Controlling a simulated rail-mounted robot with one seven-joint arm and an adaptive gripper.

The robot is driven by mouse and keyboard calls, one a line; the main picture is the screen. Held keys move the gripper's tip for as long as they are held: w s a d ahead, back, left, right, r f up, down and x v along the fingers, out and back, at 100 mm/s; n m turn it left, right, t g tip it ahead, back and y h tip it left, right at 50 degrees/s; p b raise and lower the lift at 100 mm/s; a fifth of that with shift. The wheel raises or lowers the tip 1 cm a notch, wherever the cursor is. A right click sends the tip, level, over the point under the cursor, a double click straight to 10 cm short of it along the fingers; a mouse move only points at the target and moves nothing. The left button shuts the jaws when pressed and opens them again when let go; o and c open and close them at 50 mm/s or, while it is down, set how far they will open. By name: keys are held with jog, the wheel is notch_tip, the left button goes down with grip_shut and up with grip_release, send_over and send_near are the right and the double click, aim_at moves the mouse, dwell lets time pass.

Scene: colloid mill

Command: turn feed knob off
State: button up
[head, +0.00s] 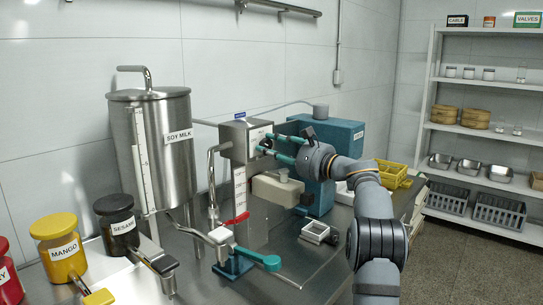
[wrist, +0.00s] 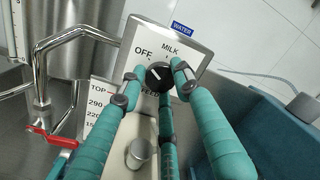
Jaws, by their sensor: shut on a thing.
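The feed knob (wrist: 157,75) is a small black dial with a white pointer line, on a metal panel (wrist: 140,33). The panel reads OFF at the knob's left and MILK above it; the word below is partly hidden. The pointer line lies slanted between upper left and lower right. My gripper (wrist: 157,73) has teal fingers with dark tips, set around the knob and shut on it, with a third finger below. In the head view my gripper (head: 267,143) reaches from the right to the panel's grey metal box (head: 234,141).
A steel soy milk tank (head: 165,170) stands left of the box, with a bent metal pipe (head: 211,165) between. A blue machine body (head: 338,140) stands behind my gripper. A red-handled valve (head: 236,219) and a teal-handled lever (head: 262,260) are below. Shelves (head: 480,133) stand at right.

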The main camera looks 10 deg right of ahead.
jog(key=shift+a+r+n, duration=0.1)
jog(key=shift+a+n, duration=0.05)
jog(key=shift+n, duration=0.25)
jog(key=o, duration=1.1)
jog(key=shift+o, duration=0.2)
jog(key=shift+s, duration=0.15)
jog(key=v, duration=1.2)
